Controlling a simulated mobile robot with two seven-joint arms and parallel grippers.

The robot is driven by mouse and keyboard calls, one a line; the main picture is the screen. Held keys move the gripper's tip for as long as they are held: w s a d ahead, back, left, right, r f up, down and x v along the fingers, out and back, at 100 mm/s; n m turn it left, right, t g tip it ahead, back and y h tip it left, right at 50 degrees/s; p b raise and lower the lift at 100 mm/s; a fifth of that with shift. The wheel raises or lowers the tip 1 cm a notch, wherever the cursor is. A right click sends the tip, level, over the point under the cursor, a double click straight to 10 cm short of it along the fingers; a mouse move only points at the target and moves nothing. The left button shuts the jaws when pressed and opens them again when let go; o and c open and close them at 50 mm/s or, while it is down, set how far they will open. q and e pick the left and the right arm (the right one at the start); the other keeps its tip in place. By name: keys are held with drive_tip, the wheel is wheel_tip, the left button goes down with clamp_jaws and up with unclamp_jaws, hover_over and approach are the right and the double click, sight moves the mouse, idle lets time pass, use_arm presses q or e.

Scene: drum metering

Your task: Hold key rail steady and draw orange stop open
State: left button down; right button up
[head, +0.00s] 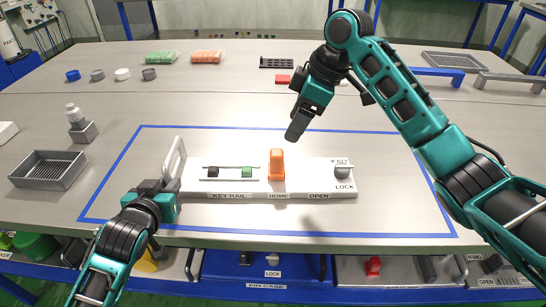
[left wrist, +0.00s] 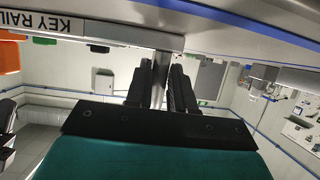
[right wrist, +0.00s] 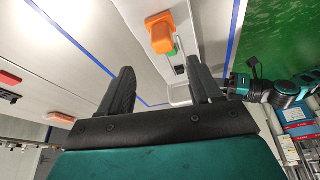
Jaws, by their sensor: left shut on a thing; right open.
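The white key rail unit (head: 230,190) lies inside the blue outline on the table. Its labels read KEY RAIL, HOME, OPEN and LOCK. The orange stop (head: 277,165) stands upright at the HOME label; it also shows in the right wrist view (right wrist: 161,36). My left gripper (head: 165,187) is shut on the pale handle (head: 177,158) at the unit's left end; the left wrist view shows its fingers (left wrist: 160,80) on either side of a bar. My right gripper (head: 297,125) is open and empty, above and slightly right of the orange stop, not touching it.
A grey knob (head: 343,171) sits by LOCK at the unit's right end. Black and green blocks sit in the rail slot. Table space around the unit is clear.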

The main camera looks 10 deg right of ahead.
sight(277, 152)
drive_tip(key=a+f, duration=0.1)
drive_tip(key=f, duration=0.2)
drive_tip(key=w+a+f+n, duration=0.1)
drive_tip(key=a+f, duration=0.1)
drive_tip(key=f, duration=0.2)
drive_tip(key=a+f+n+g, duration=0.1)
drive_tip(key=f, duration=0.3)
drive_tip(key=shift+w+a+y, duration=0.25)
drive_tip(key=shift+a+y, duration=0.05)
clamp_jaws()
idle(0.5)
